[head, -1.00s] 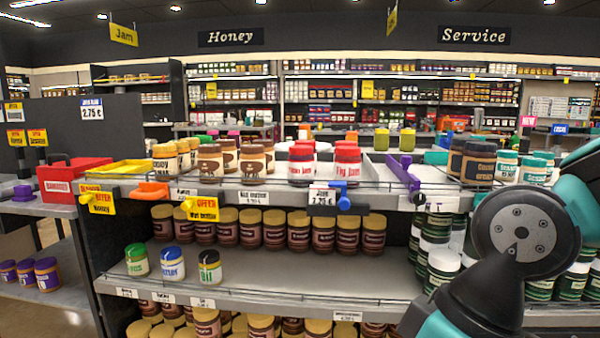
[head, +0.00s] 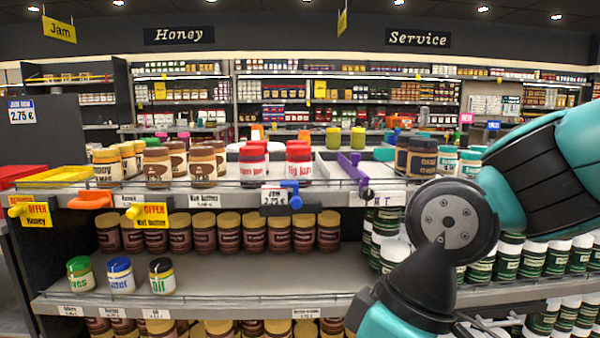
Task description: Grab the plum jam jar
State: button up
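Two groups of red-lidded jam jars stand on the upper shelf in the head view. The left group has a darker red lid, and its front label ends in "jam" (head: 253,166); I cannot read for certain whether it says plum. The right group reads "Fig Jam" (head: 299,164). My arm reaches in from the right, in front of the shelves. Grey parts that look like my gripper (head: 485,327) show at the bottom edge, below and right of the jam jars and apart from them. Its fingers are mostly cut off, so its opening is unclear.
The upper shelf also holds honey and nut butter jars (head: 158,167) and a purple divider (head: 354,170). A blue clip with a price tag (head: 277,197) sticks out below the jam. Three small jars (head: 120,275) stand on the lower shelf, with bare shelf (head: 255,271) to their right.

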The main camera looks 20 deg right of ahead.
aim_at(252, 159)
jog(key=u, duration=0.4)
jog(key=i, duration=0.4)
jog(key=u, duration=0.7)
jog(key=i, duration=1.25)
jog(key=z, duration=0.55)
